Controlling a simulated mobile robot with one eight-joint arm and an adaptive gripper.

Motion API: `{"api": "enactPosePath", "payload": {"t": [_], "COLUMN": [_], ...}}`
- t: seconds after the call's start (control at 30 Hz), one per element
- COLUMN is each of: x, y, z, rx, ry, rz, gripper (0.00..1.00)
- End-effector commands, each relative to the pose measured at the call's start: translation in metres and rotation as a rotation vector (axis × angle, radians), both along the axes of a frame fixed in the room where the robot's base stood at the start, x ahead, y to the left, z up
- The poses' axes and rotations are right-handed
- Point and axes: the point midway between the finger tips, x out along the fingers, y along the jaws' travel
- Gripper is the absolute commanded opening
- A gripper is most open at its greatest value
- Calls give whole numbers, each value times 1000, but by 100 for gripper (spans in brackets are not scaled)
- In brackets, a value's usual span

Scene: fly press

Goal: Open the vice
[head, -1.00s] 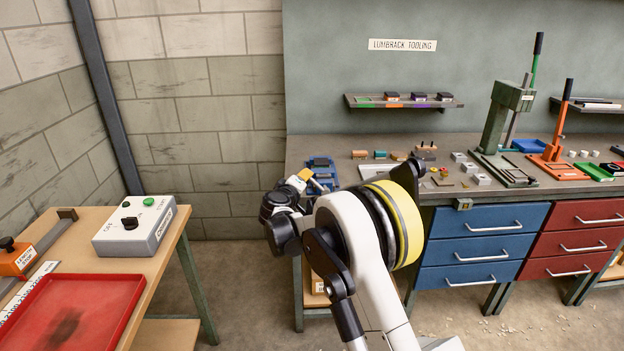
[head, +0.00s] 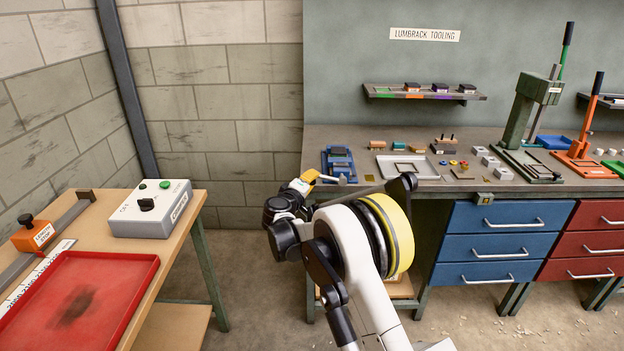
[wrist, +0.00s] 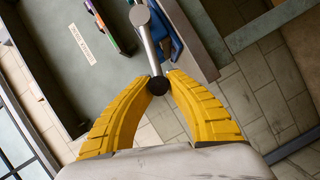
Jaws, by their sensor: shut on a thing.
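The blue vice (head: 339,161) stands at the left end of the grey workbench (head: 460,187). It also shows partly, at the top of the wrist view (wrist: 172,40). Its grey handle bar (wrist: 151,42) ends in a dark knob. My gripper (wrist: 158,84) has yellow fingers closed around this dark knob end. In the head view, my gripper (head: 305,179) is at the front left of the vice, by the bench edge, and my arm partly blocks the view. The vice's jaw gap is too small to judge.
Small parts and a metal tray (head: 408,167) lie right of the vice. A green press (head: 525,120) and an orange press (head: 583,145) stand farther right. A wooden table (head: 176,240) with a control box (head: 152,208) and red tray (head: 75,300) is at the left.

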Motion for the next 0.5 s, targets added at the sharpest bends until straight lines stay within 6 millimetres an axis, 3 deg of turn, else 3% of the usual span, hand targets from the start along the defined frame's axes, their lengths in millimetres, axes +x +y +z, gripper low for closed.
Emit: {"api": "enactPosePath", "payload": {"t": [0.37, 0.4, 0.47, 0.5], "x": [0, 0, 0, 0], "y": [-7, -7, -7, -6], "z": [-2, -2, -2, -2], "rx": [2, 2, 2, 2], "ry": [2, 2, 1, 1], "rz": [-12, -12, -11, -10], "gripper": [0, 20, 39, 43]}}
